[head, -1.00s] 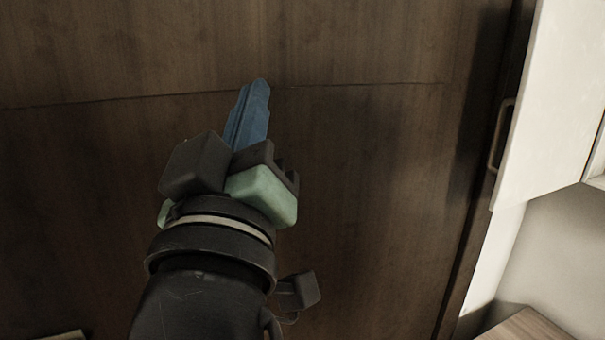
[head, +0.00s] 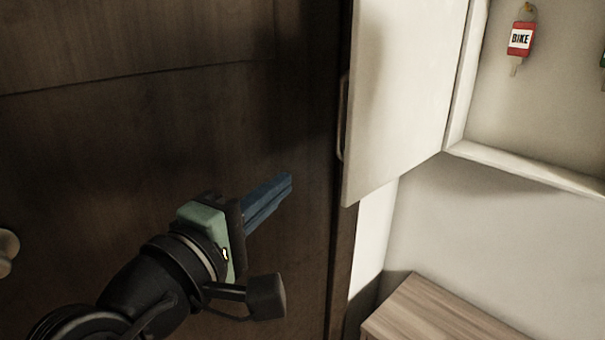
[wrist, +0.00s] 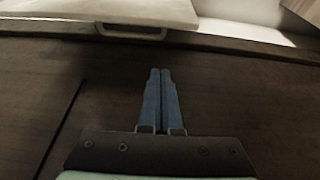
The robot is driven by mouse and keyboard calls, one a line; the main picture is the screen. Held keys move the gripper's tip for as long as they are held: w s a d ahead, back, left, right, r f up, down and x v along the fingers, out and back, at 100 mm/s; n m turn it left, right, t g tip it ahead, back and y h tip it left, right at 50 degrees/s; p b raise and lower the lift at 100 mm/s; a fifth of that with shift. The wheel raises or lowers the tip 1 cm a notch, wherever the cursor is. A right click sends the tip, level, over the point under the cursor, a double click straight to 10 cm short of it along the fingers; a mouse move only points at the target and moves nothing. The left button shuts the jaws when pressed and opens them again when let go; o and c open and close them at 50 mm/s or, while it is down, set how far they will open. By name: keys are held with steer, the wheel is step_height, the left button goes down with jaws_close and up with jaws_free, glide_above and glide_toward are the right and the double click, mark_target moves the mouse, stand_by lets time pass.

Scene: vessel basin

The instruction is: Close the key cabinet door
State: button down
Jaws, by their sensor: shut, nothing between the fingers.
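The white key cabinet door (head: 400,90) stands open in the head view, swung out to the left of the cabinet (head: 560,110). A thin handle (head: 342,118) shows at its left edge. In the wrist view the door (wrist: 110,8) is at the top, with its handle (wrist: 131,33) below its edge. My gripper (head: 288,180) has blue fingers pressed together with nothing between them. It is left of and lower than the door in the head view, apart from it. The fingertips (wrist: 160,72) point toward the handle side in the wrist view.
A red key tag marked BIKE (head: 521,39) hangs inside the cabinet. A dark wood door (head: 150,130) with a round knob (head: 7,247) fills the left. A wooden surface (head: 440,312) lies below the cabinet.

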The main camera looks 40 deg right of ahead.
steer(key=p, duration=0.3)
glide_toward(337, 155)
steer(key=w+d, duration=0.4)
steer(key=d, duration=0.1)
steer(key=shift+s+a+p, duration=0.25)
steer(key=shift+s+p, duration=0.45)
steer(key=shift+s, duration=1.15)
steer(key=shift+s+d+f, duration=0.1)
